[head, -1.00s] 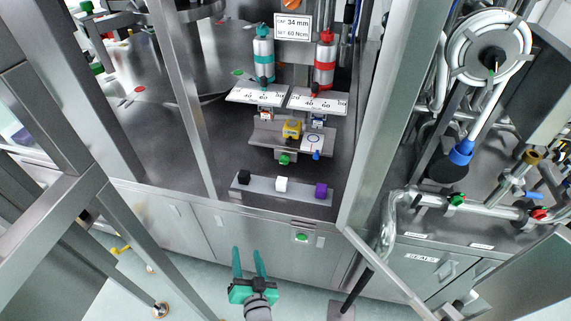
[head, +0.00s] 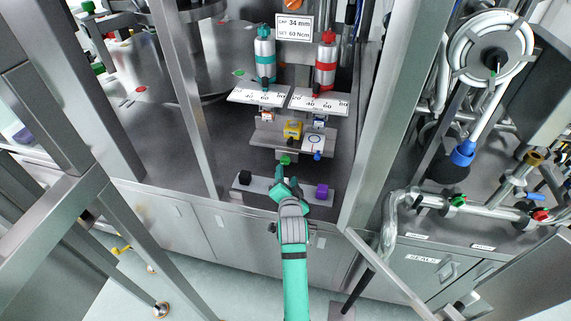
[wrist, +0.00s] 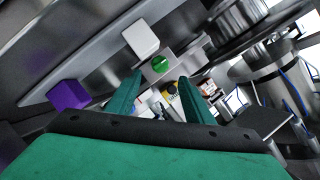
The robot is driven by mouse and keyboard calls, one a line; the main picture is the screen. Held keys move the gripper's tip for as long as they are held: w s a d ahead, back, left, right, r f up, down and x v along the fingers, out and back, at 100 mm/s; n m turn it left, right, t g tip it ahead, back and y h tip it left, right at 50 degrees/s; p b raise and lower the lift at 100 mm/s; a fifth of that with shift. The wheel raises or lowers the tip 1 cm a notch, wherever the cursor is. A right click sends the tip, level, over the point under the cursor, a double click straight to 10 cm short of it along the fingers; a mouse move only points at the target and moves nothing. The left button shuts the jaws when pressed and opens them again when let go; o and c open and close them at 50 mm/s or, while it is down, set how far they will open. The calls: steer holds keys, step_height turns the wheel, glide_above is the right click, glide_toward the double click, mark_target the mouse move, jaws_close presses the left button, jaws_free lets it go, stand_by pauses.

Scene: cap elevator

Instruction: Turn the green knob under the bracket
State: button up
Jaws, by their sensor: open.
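The green knob (head: 286,160) sits on a small block below the front of the metal bracket (head: 264,137). In the wrist view the green knob (wrist: 160,64) shows its round face beyond the fingertips, close to the gap between them. My gripper (head: 286,178) is open, reaching in over the front rail just in front of the knob. In the wrist view my gripper (wrist: 161,80) has its two green fingers apart with nothing held between them. The knob appears apart from both fingers.
The front rail (head: 262,186) carries a black cube (head: 244,177), a purple cube (head: 322,191) and a white cube (wrist: 141,38), which my gripper hides in the head view. A yellow part (head: 292,129) sits on the bracket. A frame post (head: 378,120) stands to the right.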

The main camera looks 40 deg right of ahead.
mark_target(285, 163)
steer(key=x, duration=0.9)
steer(key=c, duration=1)
